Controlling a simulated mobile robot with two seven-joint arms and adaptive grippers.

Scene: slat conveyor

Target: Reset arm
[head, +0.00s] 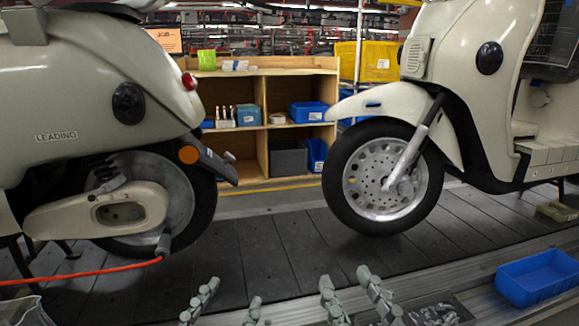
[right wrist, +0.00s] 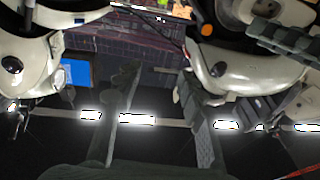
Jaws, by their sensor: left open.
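My left gripper (head: 226,297) shows at the bottom of the head view, left of centre. Its two grey fingers are apart, with nothing visible between them. My right gripper (head: 347,278) is beside it at the bottom centre, fingers also apart. In the right wrist view the right gripper (right wrist: 158,76) is open and empty, its two dark fingers well separated. Both grippers are in front of the slat conveyor (head: 270,255) and touch nothing that I can see. Most of both arms lies out of the head view.
A cream scooter (head: 60,90) stands at left and another scooter (head: 400,105) at right on the conveyor. An orange hose (head: 80,273) runs to the left scooter's rear wheel. A blue bin (head: 540,275) sits at lower right. A wooden shelf (head: 262,150) stands behind.

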